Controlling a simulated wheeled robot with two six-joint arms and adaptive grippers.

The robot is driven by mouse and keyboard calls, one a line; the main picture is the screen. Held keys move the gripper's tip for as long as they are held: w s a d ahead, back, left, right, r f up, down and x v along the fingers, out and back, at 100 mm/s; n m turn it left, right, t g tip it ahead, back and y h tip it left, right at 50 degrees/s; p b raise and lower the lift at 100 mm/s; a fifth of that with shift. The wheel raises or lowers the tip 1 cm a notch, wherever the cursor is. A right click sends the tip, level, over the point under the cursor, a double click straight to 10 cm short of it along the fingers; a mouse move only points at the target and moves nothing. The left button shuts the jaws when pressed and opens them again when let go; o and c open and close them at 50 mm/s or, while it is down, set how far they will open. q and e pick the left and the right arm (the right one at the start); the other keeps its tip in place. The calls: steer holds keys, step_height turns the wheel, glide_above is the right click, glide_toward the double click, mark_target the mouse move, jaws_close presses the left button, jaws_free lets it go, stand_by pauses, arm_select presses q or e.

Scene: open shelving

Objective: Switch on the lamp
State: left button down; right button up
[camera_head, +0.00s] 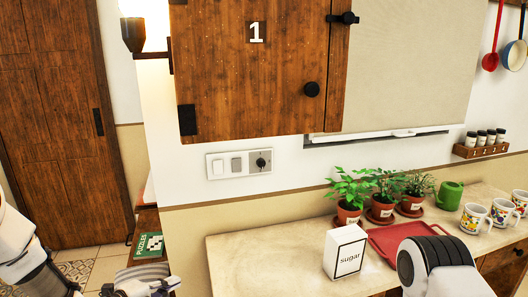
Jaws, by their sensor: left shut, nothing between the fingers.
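A wall lamp (147,22) is at the top left, beside the wooden cabinet. Its shade looks bright white, and its top is cut off by the frame edge. A switch panel (248,164) is on the wall below the cabinet.
The wooden cabinet (245,75) numbered 1 hangs above the panel. The wall around the panel is clear.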

arm_select(q)
steer(key=s+d+f+n+g+y, duration=0.2)
steer(key=s+f+n+g+y, duration=0.4)
steer(key=s+f, duration=1.55)
steer(key=s+a+f+n+g, duration=0.1)
steer(key=s+a+n+g, duration=0.1)
steer(key=s+n, duration=0.5)
steer(key=s+a+f+n+g+y, duration=0.1)
steer(key=s+a+f+n+g, duration=0.1)
steer(key=s+n, duration=0.4)
steer(key=a+n+g, duration=0.1)
steer(key=n+g, duration=0.1)
steer(key=n, duration=0.2)
steer(key=shift+s+f+y, duration=0.2)
steer(key=shift+s+y, duration=0.1)
steer(key=shift+s, duration=0.05)
arm_select(e)
steer(key=shift+s+a+r, duration=0.1)
steer(key=shift+s+a, duration=0.05)
steer(key=shift+s, duration=0.05)
